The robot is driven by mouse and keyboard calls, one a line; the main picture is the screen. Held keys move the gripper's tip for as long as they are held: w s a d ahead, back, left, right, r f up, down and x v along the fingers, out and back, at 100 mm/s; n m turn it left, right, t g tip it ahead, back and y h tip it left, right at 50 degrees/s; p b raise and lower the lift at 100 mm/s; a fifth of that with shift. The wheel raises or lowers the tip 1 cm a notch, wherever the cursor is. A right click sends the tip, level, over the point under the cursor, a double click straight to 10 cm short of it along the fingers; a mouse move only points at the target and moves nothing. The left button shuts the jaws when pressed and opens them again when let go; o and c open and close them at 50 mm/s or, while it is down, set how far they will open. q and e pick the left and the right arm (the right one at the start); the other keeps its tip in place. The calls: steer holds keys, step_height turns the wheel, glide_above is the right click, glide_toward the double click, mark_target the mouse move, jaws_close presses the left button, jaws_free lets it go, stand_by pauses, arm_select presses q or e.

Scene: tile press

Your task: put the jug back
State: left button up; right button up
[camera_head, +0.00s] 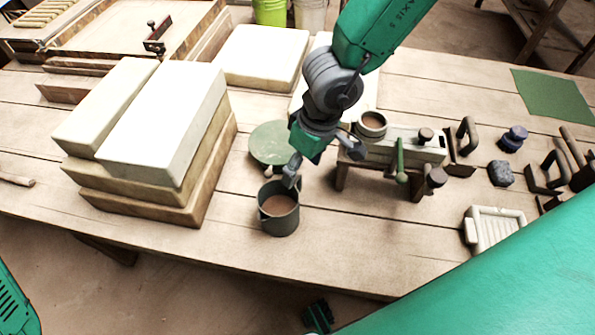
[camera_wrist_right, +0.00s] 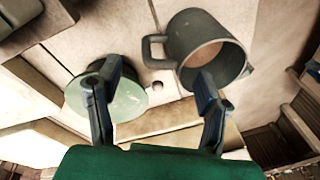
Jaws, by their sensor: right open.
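The jug (camera_head: 283,222) is dark grey with brown liquid inside. It stands upright on the wooden table near the front edge, in front of a round green disc (camera_head: 268,143). In the wrist view the jug (camera_wrist_right: 190,38) is at the upper right with its handle (camera_wrist_right: 154,48) toward the left, and the disc (camera_wrist_right: 128,100) is lower left. My right gripper (camera_head: 320,162) is open just behind and above the jug; one finger overlaps the jug's rim in the head view. In the wrist view the fingers (camera_wrist_right: 157,92) are apart with nothing between them. My left gripper is not in view.
Stacked pale blocks on wooden boards (camera_head: 150,135) stand to the left. A small press (camera_head: 400,147) with a cup (camera_head: 371,126) on it is to the right. Dark tools and a white ridged tile (camera_head: 494,228) lie farther right. The table front right of the jug is clear.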

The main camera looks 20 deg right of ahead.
arm_select(q)
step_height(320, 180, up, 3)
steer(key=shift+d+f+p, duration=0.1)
steer(key=shift+p, duration=0.9)
arm_select(e)
step_height(320, 180, up, 6)
steer(key=d, duration=0.1)
steer(key=shift+s+d, duration=0.2)
steer(key=shift+r, duration=0.1)
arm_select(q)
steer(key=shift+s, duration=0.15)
arm_select(e)
steer(key=shift+s, duration=0.1)
